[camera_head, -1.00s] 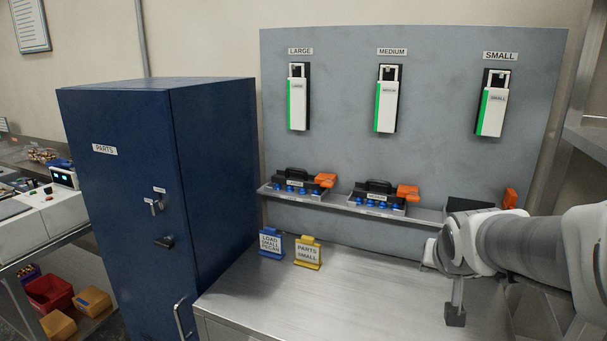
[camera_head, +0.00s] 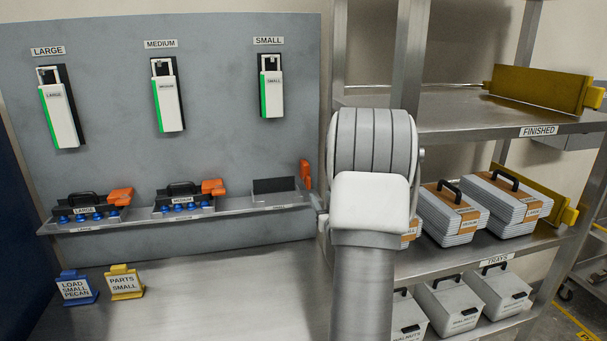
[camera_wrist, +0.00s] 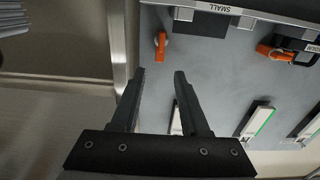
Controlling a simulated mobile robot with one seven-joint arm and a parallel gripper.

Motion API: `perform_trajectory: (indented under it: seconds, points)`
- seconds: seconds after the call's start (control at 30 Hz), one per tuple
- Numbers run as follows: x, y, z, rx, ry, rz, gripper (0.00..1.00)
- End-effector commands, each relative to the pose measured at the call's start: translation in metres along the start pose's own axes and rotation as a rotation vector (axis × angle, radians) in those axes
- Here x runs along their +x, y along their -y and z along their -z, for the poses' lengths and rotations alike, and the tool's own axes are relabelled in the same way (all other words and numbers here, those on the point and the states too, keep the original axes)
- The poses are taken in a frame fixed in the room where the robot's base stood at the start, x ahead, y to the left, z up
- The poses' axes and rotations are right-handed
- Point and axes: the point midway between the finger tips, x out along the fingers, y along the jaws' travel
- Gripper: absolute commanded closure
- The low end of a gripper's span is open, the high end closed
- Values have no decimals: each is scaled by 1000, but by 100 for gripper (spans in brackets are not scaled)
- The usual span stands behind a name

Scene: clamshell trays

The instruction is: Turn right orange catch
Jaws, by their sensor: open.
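The right orange catch (camera_head: 305,172) stands upright at the right end of the wall shelf, beside the empty small bay (camera_head: 274,186). It also shows in the wrist view (camera_wrist: 161,45), where the scene appears upside down. My gripper (camera_wrist: 160,74) is open and empty. Its two dark fingers point toward the catch, which lies beyond and between the fingertips in the picture, apart from them. In the head view my arm hides the gripper. Two other orange parts, at the large (camera_head: 120,196) and medium (camera_head: 213,187) bays, sit farther left.
The grey panel carries three white-and-green holders, the small one (camera_head: 271,88) nearest the catch. A steel rack (camera_head: 470,110) with trays and cartons stands at right, its post close to my arm. Blue (camera_head: 77,287) and yellow (camera_head: 125,282) signs stand on the bench (camera_head: 220,290).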

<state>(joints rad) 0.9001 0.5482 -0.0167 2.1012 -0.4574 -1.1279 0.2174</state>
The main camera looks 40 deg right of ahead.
Motion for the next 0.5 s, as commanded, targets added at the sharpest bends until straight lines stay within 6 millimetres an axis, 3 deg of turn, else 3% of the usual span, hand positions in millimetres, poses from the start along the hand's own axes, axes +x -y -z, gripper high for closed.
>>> perform_trajectory:
  seconds: [0.5]
  points:
    - [85,2,1,1,1,2,55]
